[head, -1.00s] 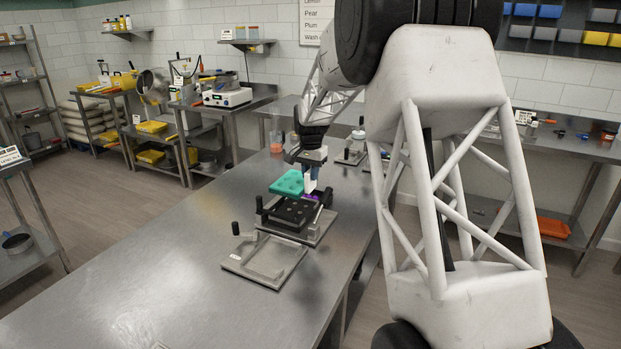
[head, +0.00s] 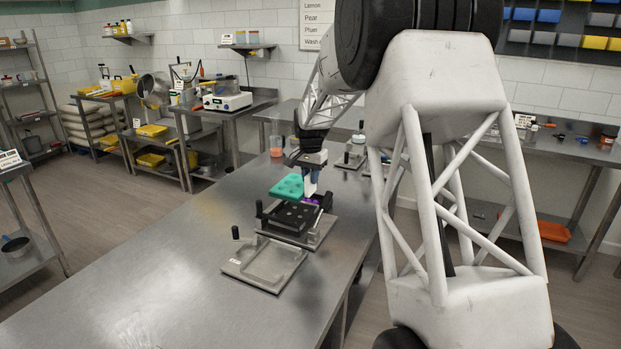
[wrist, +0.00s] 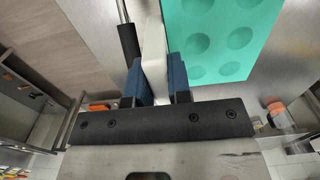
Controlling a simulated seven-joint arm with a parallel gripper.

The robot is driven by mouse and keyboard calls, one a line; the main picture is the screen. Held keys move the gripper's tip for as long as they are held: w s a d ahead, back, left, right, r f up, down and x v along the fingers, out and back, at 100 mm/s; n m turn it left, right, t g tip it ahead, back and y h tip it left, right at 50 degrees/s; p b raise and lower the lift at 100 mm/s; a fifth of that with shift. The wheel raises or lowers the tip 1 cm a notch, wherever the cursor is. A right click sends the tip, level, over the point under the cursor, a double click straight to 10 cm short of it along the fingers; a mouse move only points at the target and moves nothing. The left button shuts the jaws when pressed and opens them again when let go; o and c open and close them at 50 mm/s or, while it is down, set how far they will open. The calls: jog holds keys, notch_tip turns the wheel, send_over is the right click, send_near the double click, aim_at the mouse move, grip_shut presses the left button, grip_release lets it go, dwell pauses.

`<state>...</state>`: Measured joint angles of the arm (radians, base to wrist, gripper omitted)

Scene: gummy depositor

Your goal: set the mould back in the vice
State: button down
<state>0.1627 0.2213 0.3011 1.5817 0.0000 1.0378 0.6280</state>
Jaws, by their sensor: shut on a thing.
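The mould (head: 286,188) is a teal slab with round cavities. In the head view it is above the far left part of the black vice (head: 293,215), overlapping it, and looks raised and slightly tilted. My gripper (head: 311,178) is at the mould's right side, above the vice's back. In the wrist view my gripper (wrist: 154,78) has its blue pads closed on an upright white piece, which seems to be the mould's tab. The mould's cavities (wrist: 220,40) show right beside it. Whether the mould touches the vice cannot be told.
The vice sits on a grey plate on the steel table. A grey tray-like plate (head: 238,266) with a black knob lies in front. A purple item (head: 311,201) shows at the vice's back. A beaker (head: 276,143) stands farther back. The table's left side is clear.

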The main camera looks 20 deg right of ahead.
jog(key=shift+r, duration=0.15)
jog(key=shift+r, duration=0.85)
jog(key=shift+r, duration=0.15)
jog(key=shift+r, duration=2.4)
jog(key=c, duration=1.6)
grip_release()
grip_shut()
